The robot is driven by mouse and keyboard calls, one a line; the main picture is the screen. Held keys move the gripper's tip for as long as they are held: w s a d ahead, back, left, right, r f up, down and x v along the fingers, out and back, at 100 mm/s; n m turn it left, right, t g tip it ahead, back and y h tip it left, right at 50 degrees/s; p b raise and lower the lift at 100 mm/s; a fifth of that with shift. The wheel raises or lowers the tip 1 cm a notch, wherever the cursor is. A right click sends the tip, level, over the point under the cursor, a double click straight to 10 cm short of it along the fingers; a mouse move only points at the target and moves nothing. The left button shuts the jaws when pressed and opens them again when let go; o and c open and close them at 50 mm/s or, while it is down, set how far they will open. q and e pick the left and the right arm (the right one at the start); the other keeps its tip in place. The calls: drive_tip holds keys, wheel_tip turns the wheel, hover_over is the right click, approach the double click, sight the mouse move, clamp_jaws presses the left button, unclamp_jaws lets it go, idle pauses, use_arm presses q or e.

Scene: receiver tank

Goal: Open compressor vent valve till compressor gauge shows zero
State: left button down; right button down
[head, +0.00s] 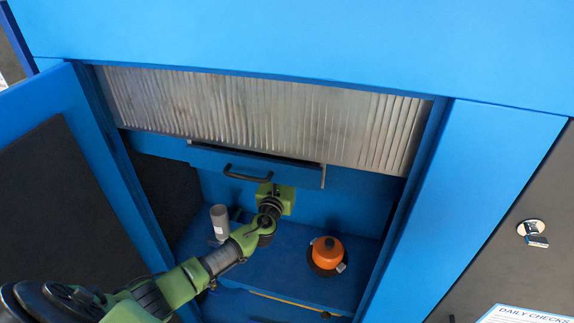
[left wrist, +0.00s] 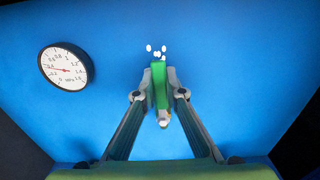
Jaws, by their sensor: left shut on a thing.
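The green vent valve handle (left wrist: 160,86) stands out from the blue panel in the left wrist view, pointing roughly up in the picture. My left gripper (left wrist: 160,95) has its two fingers on either side of the handle and is shut on it. A few white spots, like puffs, show just above the handle. The round white compressor gauge (left wrist: 66,65) is to the left, its needle pointing near 0.4. In the head view, my left gripper (head: 272,200) is inside the blue cabinet below the drawer handle; its fingertips and the valve are hidden. My right gripper is not in view.
A black handle (head: 248,177) is on the drawer-like panel above my arm. On the cabinet floor stand a grey cylinder (head: 219,222) to the left and an orange canister (head: 327,252) to the right. The cabinet door (head: 75,170) is open at left.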

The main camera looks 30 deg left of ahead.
use_arm(q)
drive_tip(key=shift+d, duration=0.1)
idle(0.4)
drive_tip(key=c, duration=2.1)
unclamp_jaws()
drive_tip(key=shift+s, duration=0.1)
drive_tip(key=v, duration=1.1)
drive_tip(key=shift+s+d, duration=0.2)
drive_tip(key=shift+s, duration=0.2)
